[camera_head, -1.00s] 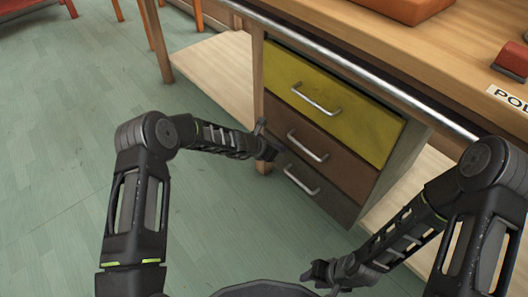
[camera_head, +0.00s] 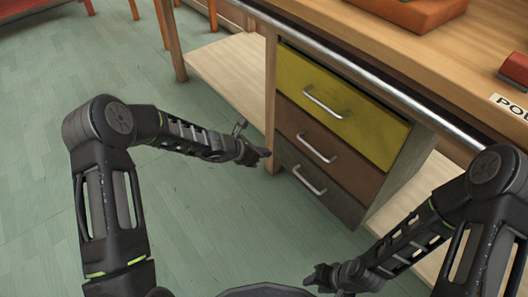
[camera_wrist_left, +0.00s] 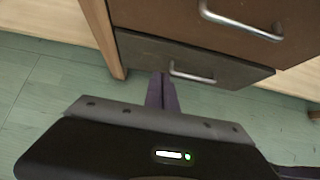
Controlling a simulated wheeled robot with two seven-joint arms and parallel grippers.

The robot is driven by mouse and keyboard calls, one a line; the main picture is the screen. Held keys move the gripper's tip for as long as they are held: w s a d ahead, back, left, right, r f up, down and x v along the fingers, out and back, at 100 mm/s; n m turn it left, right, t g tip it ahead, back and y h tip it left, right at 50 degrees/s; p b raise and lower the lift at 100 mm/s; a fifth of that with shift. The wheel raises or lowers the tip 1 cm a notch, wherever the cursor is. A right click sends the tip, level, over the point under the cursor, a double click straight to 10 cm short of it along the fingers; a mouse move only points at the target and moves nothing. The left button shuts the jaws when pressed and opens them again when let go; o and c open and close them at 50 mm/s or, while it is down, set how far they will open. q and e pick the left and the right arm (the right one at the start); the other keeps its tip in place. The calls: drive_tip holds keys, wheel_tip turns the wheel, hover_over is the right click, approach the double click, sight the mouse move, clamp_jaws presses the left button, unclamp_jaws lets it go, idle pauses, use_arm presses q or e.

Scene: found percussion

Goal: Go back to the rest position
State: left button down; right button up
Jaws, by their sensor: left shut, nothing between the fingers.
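My left gripper (camera_head: 262,155) is shut and empty, just left of the drawer unit and in front of the desk leg. In the left wrist view its closed fingers (camera_wrist_left: 162,92) point toward the bottom drawer. My right gripper (camera_head: 312,277) hangs low over the floor at the bottom of the head view. Its fingertips are dark and small, so I cannot tell whether it is open or shut.
A workbench (camera_head: 470,60) with a metal edge bar stands at the right. Under it are a yellow drawer (camera_head: 345,95), a brown drawer (camera_head: 330,145) and a grey drawer (camera_head: 325,190), all seemingly closed. The green floor (camera_head: 40,150) at left is clear.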

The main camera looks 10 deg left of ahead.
idle(0.3)
use_arm(q)
drive_tip(key=s+f+m+g+y, duration=0.2)
drive_tip(key=s+f+m, duration=0.4)
drive_tip(key=s+m, duration=0.3)
drive_tip(key=s+f+m+g+y, duration=0.1)
drive_tip(key=s+f+m+g, duration=0.1)
drive_tip(key=s+f+m, duration=0.7)
drive_tip(key=s+d+r+m+g, duration=0.1)
drive_tip(key=s+d+m, duration=0.25)
drive_tip(key=s, duration=0.55)
drive_tip(key=s+d+r+m+g, duration=0.1)
drive_tip(key=s+d+r+m, duration=0.1)
drive_tip(key=s+m, duration=0.5)
wheel_tip(320, 180, up, 27)
drive_tip(key=s+n+h+p, duration=0.1)
drive_tip(key=s+n+p, duration=0.1)
drive_tip(key=p, duration=2.5)
drive_tip(key=shift+s+d+r+g+p, duration=0.15)
drive_tip(key=shift+s+d+g+p, duration=0.15)
drive_tip(key=shift+p, duration=0.1)
